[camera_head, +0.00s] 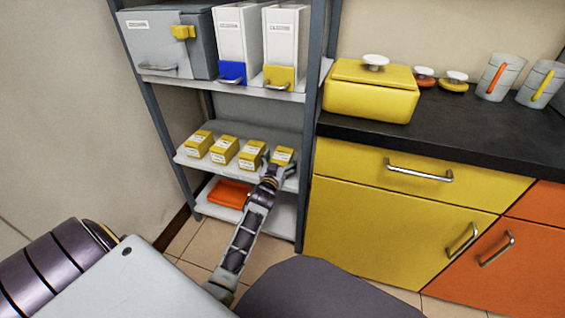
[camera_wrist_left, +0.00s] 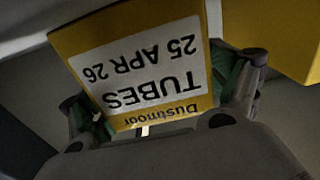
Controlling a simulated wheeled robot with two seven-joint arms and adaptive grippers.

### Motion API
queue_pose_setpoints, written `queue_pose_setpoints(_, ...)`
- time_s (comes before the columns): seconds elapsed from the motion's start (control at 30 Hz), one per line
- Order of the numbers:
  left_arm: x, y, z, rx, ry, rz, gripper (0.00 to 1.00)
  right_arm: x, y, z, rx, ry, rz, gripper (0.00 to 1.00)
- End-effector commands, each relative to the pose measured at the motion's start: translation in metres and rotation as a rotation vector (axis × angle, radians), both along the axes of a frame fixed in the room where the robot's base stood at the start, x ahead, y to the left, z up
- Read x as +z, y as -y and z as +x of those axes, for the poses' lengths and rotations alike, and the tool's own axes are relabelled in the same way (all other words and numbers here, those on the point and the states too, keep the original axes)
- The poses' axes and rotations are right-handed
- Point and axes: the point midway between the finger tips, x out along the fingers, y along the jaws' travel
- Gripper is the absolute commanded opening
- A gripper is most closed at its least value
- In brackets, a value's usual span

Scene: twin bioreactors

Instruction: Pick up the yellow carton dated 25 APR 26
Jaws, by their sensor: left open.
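The yellow carton dated 25 APR 26 (camera_head: 284,153) is the rightmost of the row on the middle shelf (camera_head: 205,162). In the left wrist view the carton (camera_wrist_left: 150,62) appears upside down, with a white label reading Dustmoor, TUBES, 25 APR 26. My left gripper (camera_head: 279,166) is in front of this carton. In the wrist view the open fingers (camera_wrist_left: 165,103) with green pads lie on either side of the carton's near end. I cannot tell whether either pad touches it. My right gripper is not in view.
Other yellow cartons (camera_head: 224,149) stand to the left on the same shelf; one (camera_wrist_left: 270,35) shows close by in the wrist view. White binders (camera_head: 240,40) and a grey box (camera_head: 165,40) stand above. An orange item (camera_head: 229,193) lies below. A shelf post (camera_head: 309,130) is close on the right.

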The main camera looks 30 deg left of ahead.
Motion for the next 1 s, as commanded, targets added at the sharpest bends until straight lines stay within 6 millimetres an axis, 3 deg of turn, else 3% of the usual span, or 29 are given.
queue_pose_setpoints(0.27,-0.0001,0.0,0.0,0.0,0.0,0.0,0.88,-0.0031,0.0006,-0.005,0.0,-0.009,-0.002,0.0)
queue_pose_setpoints(0.63,-0.0001,0.0,0.0001,0.0,0.0,0.0,0.4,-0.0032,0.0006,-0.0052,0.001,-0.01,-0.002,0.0)
queue_pose_setpoints(1.0,0.002,-0.0001,0.0002,0.0,0.001,0.0,0.38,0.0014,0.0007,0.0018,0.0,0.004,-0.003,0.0)
